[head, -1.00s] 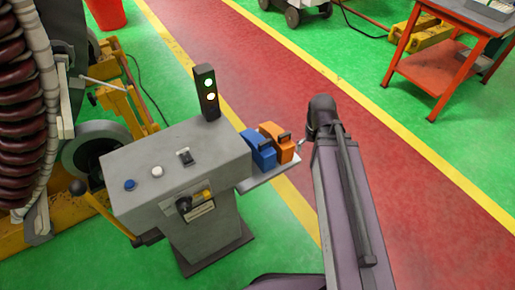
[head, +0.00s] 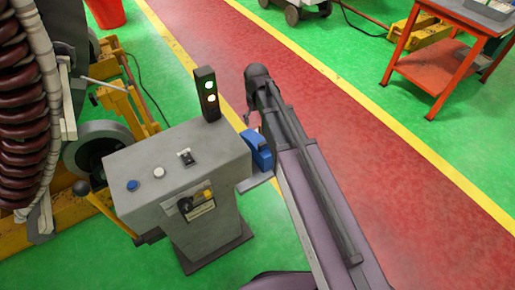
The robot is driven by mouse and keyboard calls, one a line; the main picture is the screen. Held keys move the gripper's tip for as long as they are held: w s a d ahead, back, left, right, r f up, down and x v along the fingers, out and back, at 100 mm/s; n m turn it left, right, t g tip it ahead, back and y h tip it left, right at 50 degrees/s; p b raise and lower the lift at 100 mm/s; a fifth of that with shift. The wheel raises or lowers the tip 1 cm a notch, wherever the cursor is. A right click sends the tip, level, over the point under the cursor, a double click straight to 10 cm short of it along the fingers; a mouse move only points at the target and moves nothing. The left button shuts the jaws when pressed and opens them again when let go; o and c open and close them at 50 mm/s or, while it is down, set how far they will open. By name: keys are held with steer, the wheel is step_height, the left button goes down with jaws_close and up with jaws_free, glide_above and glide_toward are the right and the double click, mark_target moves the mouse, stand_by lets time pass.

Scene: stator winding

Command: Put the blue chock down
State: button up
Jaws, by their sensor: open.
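The blue chock (head: 259,153) rests on the small grey shelf (head: 257,182) at the right side of the grey control console. Its right part is hidden by my arm. The orange chock that stood beside the blue one is hidden behind my arm.
The control console (head: 180,160) has a blue button, a white button, a switch and a lever. A signal light post (head: 206,94) stands at its back corner, close to my gripper. A red table (head: 440,70) stands far right. The red walkway (head: 370,120) is clear.

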mark_target(258, 140)
steer(key=shift+f, duration=0.2)
step_height(258, 140, down, 8)
steer(key=b, duration=0.8)
steer(key=shift+f+b, duration=0.15)
steer(key=shift+b, duration=0.15)
stand_by(0.4)
steer(key=shift+d+f+b, duration=0.15)
steer(key=shift+f+b, duration=1.15)
steer(key=shift+b, duration=0.05)
steer(key=shift+d+f+b, duration=0.1)
steer(key=shift+f+b, duration=1.2)
steer(key=c, duration=1.1)
steer(key=shift+o, duration=0.2)
steer(key=shift+r, duration=0.2)
step_height(258, 140, up, 10)
steer(key=p, duration=1)
steer(key=shift+f, duration=0.15)
